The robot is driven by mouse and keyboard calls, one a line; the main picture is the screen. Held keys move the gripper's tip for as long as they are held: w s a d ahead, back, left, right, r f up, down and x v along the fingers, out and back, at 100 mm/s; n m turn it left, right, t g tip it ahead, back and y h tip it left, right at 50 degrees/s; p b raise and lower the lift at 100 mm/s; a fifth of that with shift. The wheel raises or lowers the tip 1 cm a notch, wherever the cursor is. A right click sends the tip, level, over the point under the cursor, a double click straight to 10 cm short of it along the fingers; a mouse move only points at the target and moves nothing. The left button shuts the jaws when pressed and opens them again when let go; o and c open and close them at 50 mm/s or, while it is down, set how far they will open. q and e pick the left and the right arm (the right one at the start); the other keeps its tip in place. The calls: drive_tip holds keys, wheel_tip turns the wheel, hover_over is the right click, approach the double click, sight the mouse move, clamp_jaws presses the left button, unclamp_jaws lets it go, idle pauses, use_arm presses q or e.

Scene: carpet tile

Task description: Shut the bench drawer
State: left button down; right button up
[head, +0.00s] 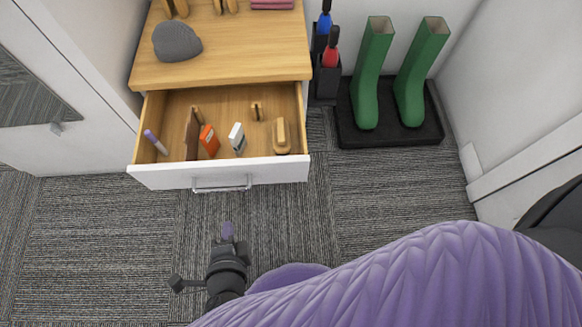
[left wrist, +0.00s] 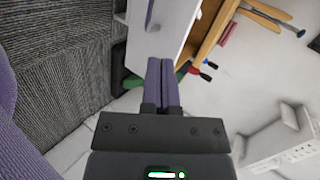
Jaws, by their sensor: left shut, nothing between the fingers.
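The bench drawer (head: 220,174) is pulled out from the wooden bench (head: 220,72). Its white front has a metal bar handle (head: 222,185). Inside lie a purple pen-like item, a brown upright item, an orange box (head: 209,140), a white and grey item, a brush and a small wooden piece. My left gripper (head: 228,231) is shut and empty, in front of the drawer and apart from the handle in the head view. In the left wrist view its purple fingers (left wrist: 162,82) are together, with the white drawer front (left wrist: 165,30) beyond them. My right gripper is not in view.
A grey beanie-like item (head: 177,41) sits on the bench top. Green boots (head: 412,85) stand on a black tray (head: 392,138) to the right, beside a dark holder (head: 327,80) with blue and red handles. Carpet in front of the drawer is clear. A white door stands left.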

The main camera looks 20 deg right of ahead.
use_arm(q)
drive_tip(key=d+r+m+h, duration=0.2)
drive_tip(key=d, duration=0.1)
drive_tip(key=b, duration=0.4)
approach(245, 166)
wheel_tip(245, 166, down, 4)
drive_tip(key=w, duration=0.1)
drive_tip(key=w+d, duration=0.1)
drive_tip(key=w, duration=0.1)
drive_tip(key=w+d+b, duration=0.1)
drive_tip(key=shift+w+f, duration=0.1)
drive_tip(key=shift+w, duration=0.15)
drive_tip(key=shift+w+d, duration=0.2)
drive_tip(key=shift+w, duration=0.25)
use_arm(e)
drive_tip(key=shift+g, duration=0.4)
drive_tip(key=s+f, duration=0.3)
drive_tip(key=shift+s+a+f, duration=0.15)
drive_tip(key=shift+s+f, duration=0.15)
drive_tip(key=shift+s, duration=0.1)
use_arm(q)
drive_tip(key=shift+w, duration=0.2)
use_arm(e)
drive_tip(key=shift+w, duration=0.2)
